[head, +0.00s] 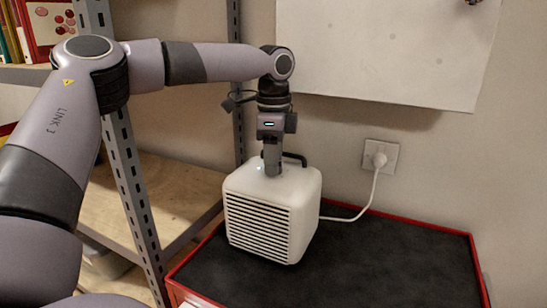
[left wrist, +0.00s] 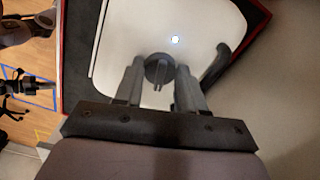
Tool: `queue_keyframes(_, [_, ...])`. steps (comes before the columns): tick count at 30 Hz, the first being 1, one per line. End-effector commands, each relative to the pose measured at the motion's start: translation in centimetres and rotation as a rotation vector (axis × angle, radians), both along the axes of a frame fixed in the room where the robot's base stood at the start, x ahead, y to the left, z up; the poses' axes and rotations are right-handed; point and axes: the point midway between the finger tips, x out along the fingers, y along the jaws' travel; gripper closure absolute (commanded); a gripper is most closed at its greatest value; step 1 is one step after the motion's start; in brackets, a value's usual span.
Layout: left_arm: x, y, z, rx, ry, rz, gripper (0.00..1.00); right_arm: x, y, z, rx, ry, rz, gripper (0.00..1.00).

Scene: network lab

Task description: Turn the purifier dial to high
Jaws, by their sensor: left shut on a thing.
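The white purifier (head: 258,225) stands upright on the dark tabletop, with a slatted front and a black handle (head: 295,157) at its top. My left gripper (head: 272,170) points straight down at the purifier's top and hides the dial in the head view. In the left wrist view, the round grey dial (left wrist: 159,68) with a raised ridge sits between the fingers of my left gripper (left wrist: 160,85), which is shut on it. A small lit spot (left wrist: 175,39) shows on the top beside the dial. I cannot read any dial markings. My right gripper does not show.
The red-rimmed dark tabletop (head: 400,255) is clear to the right of the purifier. A white cord runs from the purifier to a wall socket (head: 380,157). A metal shelf (head: 150,195) stands at the left, and a white board (head: 390,50) hangs behind.

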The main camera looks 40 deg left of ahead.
Motion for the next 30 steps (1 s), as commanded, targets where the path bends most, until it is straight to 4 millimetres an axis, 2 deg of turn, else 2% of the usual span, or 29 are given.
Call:
queue_keyframes(18, [0.01, 0.03, 0.03, -0.001, -0.002, -0.552, 0.91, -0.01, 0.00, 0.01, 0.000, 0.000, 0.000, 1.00])
queue_keyframes(30, [0.03, 0.01, 0.06, -0.001, -0.002, -0.748, 0.91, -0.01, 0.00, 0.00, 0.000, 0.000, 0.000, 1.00])
